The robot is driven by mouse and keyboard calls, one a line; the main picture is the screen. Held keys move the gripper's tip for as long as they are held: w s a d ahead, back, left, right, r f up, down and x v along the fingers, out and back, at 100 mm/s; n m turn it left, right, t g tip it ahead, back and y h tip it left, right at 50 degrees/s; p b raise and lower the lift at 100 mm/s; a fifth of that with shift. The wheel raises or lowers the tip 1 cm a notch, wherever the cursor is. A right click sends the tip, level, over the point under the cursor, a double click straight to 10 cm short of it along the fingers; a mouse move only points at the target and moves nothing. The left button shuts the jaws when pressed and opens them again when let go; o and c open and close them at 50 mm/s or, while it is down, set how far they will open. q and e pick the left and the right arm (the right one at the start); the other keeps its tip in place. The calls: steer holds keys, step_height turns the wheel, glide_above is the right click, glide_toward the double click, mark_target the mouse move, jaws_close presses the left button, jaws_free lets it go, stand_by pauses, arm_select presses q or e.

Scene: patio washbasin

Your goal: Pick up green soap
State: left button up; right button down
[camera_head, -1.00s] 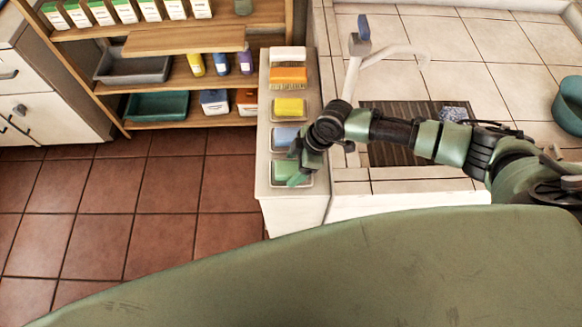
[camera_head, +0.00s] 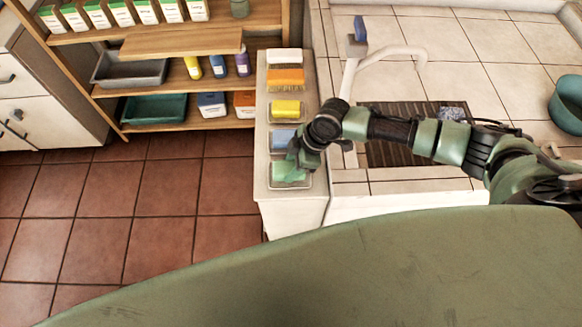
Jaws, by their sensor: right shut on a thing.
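The green soap (camera_head: 287,172) is at the near end of a narrow white counter, in or just over a small pale dish (camera_head: 291,185). My right gripper (camera_head: 297,162) reaches in from the right and is shut on the green soap. Its fingers and wrist hide part of the soap's upper right side. I cannot tell whether the soap is clear of its dish. My left gripper is not in view.
Behind the green soap, a blue soap (camera_head: 283,139), a yellow sponge (camera_head: 287,108) and an orange brush (camera_head: 286,79) stand in a row. A faucet (camera_head: 352,66) and dark sink grate (camera_head: 400,150) lie right. Tiled floor (camera_head: 110,210) to the left is clear.

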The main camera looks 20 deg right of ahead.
mark_target(291, 167)
step_height(291, 167, up, 19)
steer(key=b, duration=0.2)
steer(key=shift+f, duration=0.1)
